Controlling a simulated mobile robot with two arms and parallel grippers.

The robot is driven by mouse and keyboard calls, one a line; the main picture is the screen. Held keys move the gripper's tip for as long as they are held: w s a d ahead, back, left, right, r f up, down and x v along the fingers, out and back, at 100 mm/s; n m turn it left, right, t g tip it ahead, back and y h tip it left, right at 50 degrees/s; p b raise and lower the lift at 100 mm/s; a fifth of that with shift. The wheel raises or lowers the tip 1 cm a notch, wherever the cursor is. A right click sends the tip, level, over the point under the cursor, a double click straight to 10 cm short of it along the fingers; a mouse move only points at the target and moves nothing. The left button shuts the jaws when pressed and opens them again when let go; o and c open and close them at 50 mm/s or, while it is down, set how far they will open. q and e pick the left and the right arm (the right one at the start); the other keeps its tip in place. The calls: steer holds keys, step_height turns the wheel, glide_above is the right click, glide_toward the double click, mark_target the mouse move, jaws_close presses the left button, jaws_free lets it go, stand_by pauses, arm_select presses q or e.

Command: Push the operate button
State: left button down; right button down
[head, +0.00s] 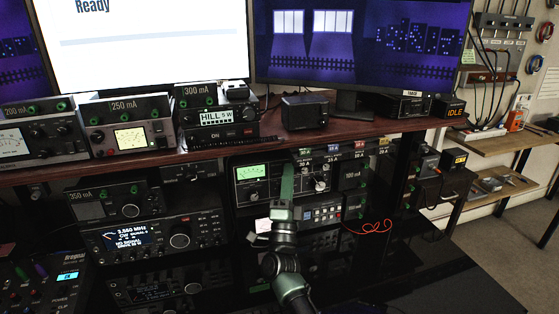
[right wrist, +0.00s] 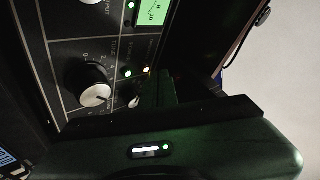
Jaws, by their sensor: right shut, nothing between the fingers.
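The tuner unit (head: 251,172) with a lit green meter sits on the shelf below the desk. My right gripper (head: 287,180) is in front of its panel, shut and empty, and it hides part of the panel's middle. In the right wrist view the same panel shows a round knob (right wrist: 95,95) with a pale cap, a lit green meter (right wrist: 153,12) and small lit lamps (right wrist: 128,73). The gripper's fingers (right wrist: 165,90) reach toward the panel beside the lamps. I cannot tell whether they touch it. I cannot make out the operate button. My left gripper is not in view.
The wooden desk edge (head: 220,150) overhangs the shelf just above my gripper. More radio units (head: 165,240) stand to the left. A red cable (head: 368,227) lies to the right.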

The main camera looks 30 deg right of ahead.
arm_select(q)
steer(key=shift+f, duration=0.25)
arm_select(e)
steer(key=shift+s+f, duration=0.1)
steer(key=shift+f, duration=0.2)
